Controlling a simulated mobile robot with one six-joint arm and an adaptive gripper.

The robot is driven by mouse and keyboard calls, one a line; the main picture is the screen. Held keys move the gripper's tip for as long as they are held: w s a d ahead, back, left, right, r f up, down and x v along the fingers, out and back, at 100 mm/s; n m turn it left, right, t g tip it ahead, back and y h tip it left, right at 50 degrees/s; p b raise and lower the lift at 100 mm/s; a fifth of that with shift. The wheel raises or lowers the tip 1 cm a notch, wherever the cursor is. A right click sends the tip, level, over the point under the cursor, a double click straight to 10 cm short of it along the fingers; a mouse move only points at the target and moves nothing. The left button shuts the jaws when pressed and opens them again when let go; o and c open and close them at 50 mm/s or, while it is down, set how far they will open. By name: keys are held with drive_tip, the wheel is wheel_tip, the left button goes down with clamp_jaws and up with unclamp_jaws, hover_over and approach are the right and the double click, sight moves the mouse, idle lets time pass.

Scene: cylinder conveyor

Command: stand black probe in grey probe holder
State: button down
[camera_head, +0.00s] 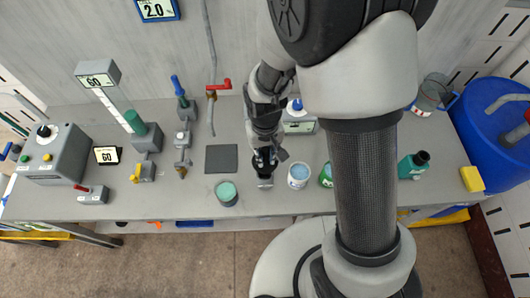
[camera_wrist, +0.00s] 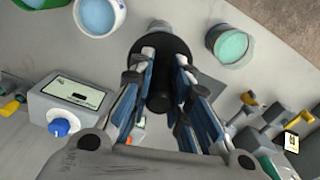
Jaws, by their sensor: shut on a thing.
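My gripper (camera_head: 265,152) points down over the middle of the bench. In the wrist view my gripper (camera_wrist: 165,75) has its blue-padded fingers closed on either side of the black probe (camera_wrist: 163,98), a dark cylinder with a wide dark disc at its far end. In the head view the probe's dark part (camera_head: 264,166) shows just below the fingers. The grey probe holder (camera_head: 265,183) is directly under it, mostly hidden, and its grey edge shows past the disc in the wrist view (camera_wrist: 160,28). I cannot tell whether the probe is seated in it.
A teal-filled cup (camera_head: 227,194) stands to the left and a blue-filled cup (camera_head: 298,177) to the right, both close by. A dark square pad (camera_head: 221,159) lies left of the gripper. A grey box with a blue knob (camera_wrist: 70,103) stands near the wrist.

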sight(265, 164)
drive_tip(key=shift+f, duration=0.1)
drive_tip(key=shift+f+b, duration=2.55)
drive_tip(key=shift+f, duration=0.4)
drive_tip(key=shift+f+b, duration=0.8)
drive_tip(key=shift+f, duration=0.1)
drive_tip(key=shift+f, duration=0.15)
drive_tip(key=c, duration=1.4)
unclamp_jaws()
drive_tip(key=shift+c, duration=0.2)
